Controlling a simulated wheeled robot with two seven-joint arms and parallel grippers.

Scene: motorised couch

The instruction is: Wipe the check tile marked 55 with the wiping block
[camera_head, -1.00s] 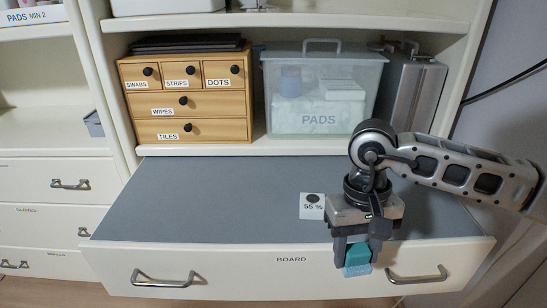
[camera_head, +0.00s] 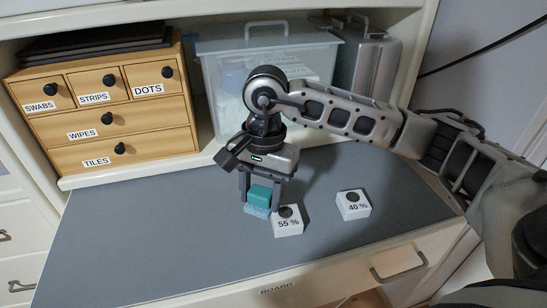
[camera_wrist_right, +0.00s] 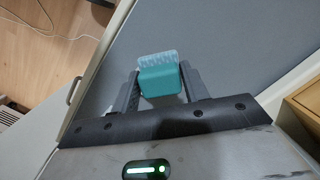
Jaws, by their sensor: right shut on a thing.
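The wiping block (camera_head: 258,198) is teal with a pale, bristly lower face. My right gripper (camera_head: 261,196) is shut on it, just left of the tile marked 55 % and low over the grey board. I cannot tell whether the block touches the board or the tile. The 55 % tile (camera_head: 288,224) is a small white block with a dark dot on top. My left gripper is not in view.
A second white tile marked 40 % (camera_head: 353,206) lies to the right on the grey board (camera_head: 140,230). A wooden drawer box (camera_head: 105,105), a clear PADS bin (camera_head: 215,75) and a metal case (camera_head: 370,65) stand behind. The board's left part is clear.

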